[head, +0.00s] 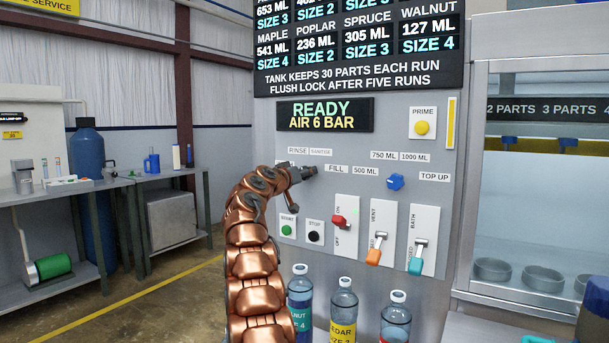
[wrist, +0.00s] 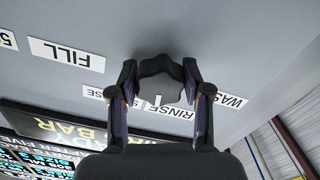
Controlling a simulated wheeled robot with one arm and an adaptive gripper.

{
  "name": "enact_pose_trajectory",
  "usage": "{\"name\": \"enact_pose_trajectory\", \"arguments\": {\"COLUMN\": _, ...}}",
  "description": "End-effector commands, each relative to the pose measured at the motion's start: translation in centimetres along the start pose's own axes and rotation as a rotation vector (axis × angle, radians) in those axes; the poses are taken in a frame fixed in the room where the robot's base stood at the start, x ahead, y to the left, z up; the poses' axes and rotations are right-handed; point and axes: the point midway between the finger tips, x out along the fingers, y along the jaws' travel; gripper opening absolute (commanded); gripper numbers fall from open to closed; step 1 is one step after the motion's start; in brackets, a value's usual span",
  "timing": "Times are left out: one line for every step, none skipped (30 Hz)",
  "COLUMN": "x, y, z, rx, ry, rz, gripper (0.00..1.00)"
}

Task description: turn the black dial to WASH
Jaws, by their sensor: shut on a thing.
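The black dial (wrist: 160,78) is on the grey panel in the wrist view, between the two fingers of my gripper (wrist: 160,88). The fingers are shut on its sides. A short white mark on the dial points toward the picture bottom, near the edge between the RINSE label (wrist: 181,113) and the label beside it. The WASH label (wrist: 231,101) is to the right, partly covered by a finger.
The FILL label (wrist: 66,55) is left of the dial in the wrist view. In the head view, a blue knob (head: 396,182), a red switch (head: 341,220) and two levers are right and below. Several bottles (head: 343,305) stand beneath. The display (head: 325,115) reads READY, AIR 6 BAR.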

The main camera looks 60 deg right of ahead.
Motion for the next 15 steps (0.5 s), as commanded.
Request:
{"name": "enact_pose_trajectory", "arguments": {"x": -0.03, "y": 0.01, "z": -0.08, "rx": -0.045, "ry": 0.000, "rz": 0.000, "gripper": 0.14}}
{"name": "enact_pose_trajectory", "arguments": {"x": -0.03, "y": 0.01, "z": -0.08, "rx": -0.073, "ry": 0.000, "rz": 0.000, "gripper": 0.14}}
{"name": "enact_pose_trajectory", "arguments": {"x": -0.03, "y": 0.02, "z": -0.10, "rx": -0.111, "ry": 0.001, "rz": -0.001, "gripper": 0.14}}
{"name": "enact_pose_trajectory", "arguments": {"x": -0.02, "y": 0.01, "z": -0.09, "rx": -0.139, "ry": 0.000, "rz": -0.001, "gripper": 0.14}}
{"name": "enact_pose_trajectory", "arguments": {"x": -0.02, "y": -0.01, "z": -0.09, "rx": -0.169, "ry": 0.000, "rz": -0.001, "gripper": 0.14}}
{"name": "enact_pose_trajectory", "arguments": {"x": -0.02, "y": -0.02, "z": -0.07, "rx": -0.207, "ry": 0.000, "rz": -0.002, "gripper": 0.14}}
{"name": "enact_pose_trajectory", "arguments": {"x": -0.01, "y": -0.02, "z": -0.07, "rx": -0.236, "ry": 0.000, "rz": -0.002, "gripper": 0.14}}
{"name": "enact_pose_trajectory", "arguments": {"x": -0.01, "y": -0.03, "z": -0.06, "rx": -0.265, "ry": 0.000, "rz": -0.002, "gripper": 0.14}}
{"name": "enact_pose_trajectory", "arguments": {"x": -0.01, "y": -0.02, "z": -0.07, "rx": -0.303, "ry": 0.000, "rz": -0.002, "gripper": 0.14}}
{"name": "enact_pose_trajectory", "arguments": {"x": -0.02, "y": -0.01, "z": -0.09, "rx": -0.332, "ry": 0.000, "rz": -0.002, "gripper": 0.14}}
{"name": "enact_pose_trajectory", "arguments": {"x": -0.03, "y": 0.01, "z": -0.12, "rx": -0.360, "ry": 0.000, "rz": -0.002, "gripper": 0.14}}
{"name": "enact_pose_trajectory", "arguments": {"x": -0.05, "y": 0.04, "z": -0.17, "rx": -0.397, "ry": 0.000, "rz": -0.002, "gripper": 0.14}}
{"name": "enact_pose_trajectory", "arguments": {"x": -0.07, "y": 0.06, "z": -0.21, "rx": -0.425, "ry": 0.001, "rz": -0.001, "gripper": 0.14}}
{"name": "enact_pose_trajectory", "arguments": {"x": -0.07, "y": 0.09, "z": -0.24, "rx": -0.453, "ry": 0.001, "rz": -0.001, "gripper": 0.14}}
{"name": "enact_pose_trajectory", "arguments": {"x": -0.07, "y": 0.12, "z": -0.27, "rx": -0.491, "ry": 0.001, "rz": -0.001, "gripper": 0.14}}
